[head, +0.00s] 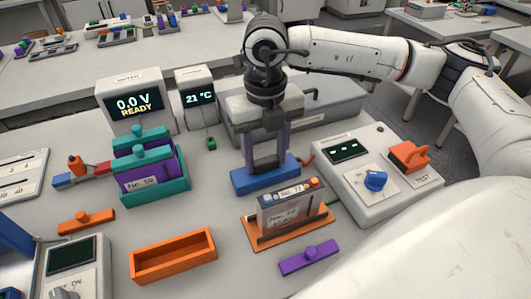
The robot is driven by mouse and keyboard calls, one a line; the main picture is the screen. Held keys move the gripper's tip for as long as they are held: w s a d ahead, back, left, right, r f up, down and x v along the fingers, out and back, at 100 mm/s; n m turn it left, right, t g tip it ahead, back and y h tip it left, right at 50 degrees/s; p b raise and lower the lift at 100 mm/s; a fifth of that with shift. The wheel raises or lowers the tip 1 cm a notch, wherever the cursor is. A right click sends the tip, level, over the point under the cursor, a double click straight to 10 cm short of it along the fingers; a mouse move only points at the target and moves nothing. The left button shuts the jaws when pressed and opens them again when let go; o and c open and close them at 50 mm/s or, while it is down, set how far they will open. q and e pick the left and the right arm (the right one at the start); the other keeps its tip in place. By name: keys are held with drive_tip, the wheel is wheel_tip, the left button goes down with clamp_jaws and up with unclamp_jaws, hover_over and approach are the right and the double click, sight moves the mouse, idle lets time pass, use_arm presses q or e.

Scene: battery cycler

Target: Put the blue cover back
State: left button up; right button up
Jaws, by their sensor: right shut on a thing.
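The blue cover (265,181) is a long blue block in the middle of the head view. My right gripper (266,165) points down above it and is shut on its upper middle; the fingers hide the part they grip. The cover is just behind a grey cell (290,208) that stands upright in an orange base and shows small coloured parts on top. I cannot tell whether the cover touches the table or hangs above it. My left gripper is not in view.
An empty orange tray (174,269), an orange cover (86,221) and a purple cover (308,257) lie near the front. A teal holder (155,196) with purple cells stands left. A control box (375,208) with a blue knob stands right.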

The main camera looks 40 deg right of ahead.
sight(265, 160)
drive_tip(key=shift+f, duration=0.2)
drive_tip(key=o, duration=1.2)
drive_tip(key=shift+r, duration=0.1)
wheel_tip(265, 160, up, 12)
drive_tip(key=shift+r+b, duration=0.15)
drive_tip(key=shift+b, duration=0.3)
